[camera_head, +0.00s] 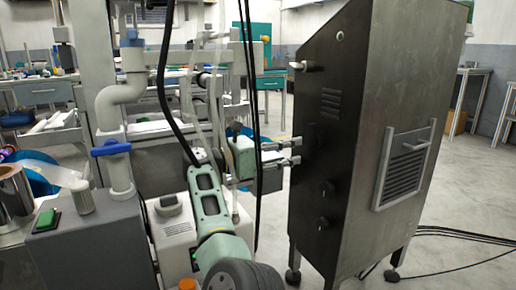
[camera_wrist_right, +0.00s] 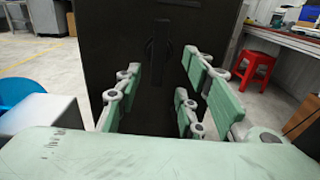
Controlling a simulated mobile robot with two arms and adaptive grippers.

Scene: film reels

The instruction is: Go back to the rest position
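My right arm (camera_head: 208,200), pale green, reaches forward from the bottom middle of the head view. Its gripper (camera_head: 292,152) points right, toward the near left side of a tall dark metal cabinet (camera_head: 332,130). Two grey finger pairs stand apart, one above the other in the picture, with nothing seen between them. The right wrist view also shows the gripper (camera_wrist_right: 160,95) with its green fingers spread wide. The dark cabinet face (camera_wrist_right: 150,110) with a dark knob or handle (camera_wrist_right: 160,45) fills the space beyond them. Whether the fingertips touch the cabinet is unclear. My left gripper is out of view.
Black cables hang by my right arm. Grey pipework with a blue valve handle (camera_head: 111,147) and a box with a green button (camera_head: 46,218) stand left. A blue reel (camera_head: 38,178) is behind. Cables (camera_head: 465,237) lie on the right floor. A red stool (camera_wrist_right: 256,66) stands beyond.

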